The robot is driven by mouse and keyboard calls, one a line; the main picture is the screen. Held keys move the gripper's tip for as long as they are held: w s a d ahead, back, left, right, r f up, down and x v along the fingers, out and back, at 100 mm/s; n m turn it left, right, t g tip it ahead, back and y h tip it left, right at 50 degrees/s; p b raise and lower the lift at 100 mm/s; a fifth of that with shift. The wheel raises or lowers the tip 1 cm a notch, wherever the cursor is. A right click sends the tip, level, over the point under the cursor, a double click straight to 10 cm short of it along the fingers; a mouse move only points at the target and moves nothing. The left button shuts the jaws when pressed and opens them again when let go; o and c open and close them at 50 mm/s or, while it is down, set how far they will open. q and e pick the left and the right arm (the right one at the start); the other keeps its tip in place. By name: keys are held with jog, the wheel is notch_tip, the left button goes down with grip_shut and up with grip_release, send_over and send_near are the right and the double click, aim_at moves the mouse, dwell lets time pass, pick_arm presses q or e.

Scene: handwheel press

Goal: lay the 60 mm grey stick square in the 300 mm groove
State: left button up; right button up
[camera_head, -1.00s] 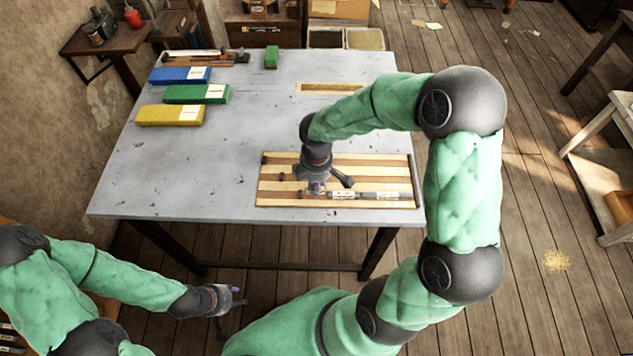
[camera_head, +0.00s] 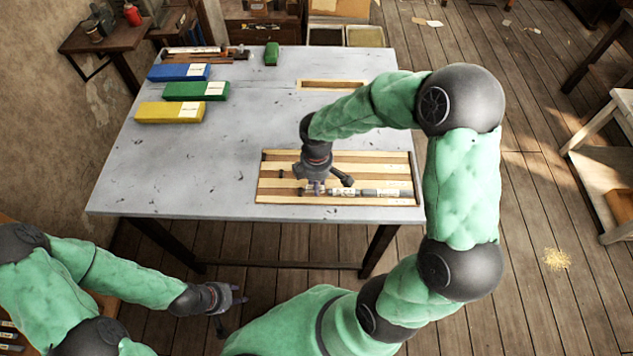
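The wooden grooved board (camera_head: 285,168) lies at the front right of the table. Its front groove holds a row of short sticks: a grey stick (camera_head: 370,192) towards the right and a pale, labelled piece (camera_head: 343,191) left of it. I cannot read which is the 60 mm one. My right gripper (camera_head: 319,187) points down over this groove, at the left end of the row. Its fingertips are small and partly hidden, so its grip and any contact are unclear. My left gripper (camera_head: 240,295) is off the table's front edge, empty, its fingers apart.
Blue (camera_head: 172,73), green (camera_head: 188,91) and yellow (camera_head: 160,113) boxes lie at the table's left. The middle of the grey table (camera_head: 200,165) is clear.

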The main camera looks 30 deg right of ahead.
jog(key=shift+f+b, duration=0.45)
jog(key=shift+f, duration=0.2)
jog(key=o, duration=0.8)
jog(key=shift+o, duration=0.3)
jog(key=o, duration=0.3)
jog(key=shift+o, duration=0.2)
jog(key=shift+r, duration=0.1)
notch_tip(320, 180, up, 7)
jog(key=p, duration=0.6)
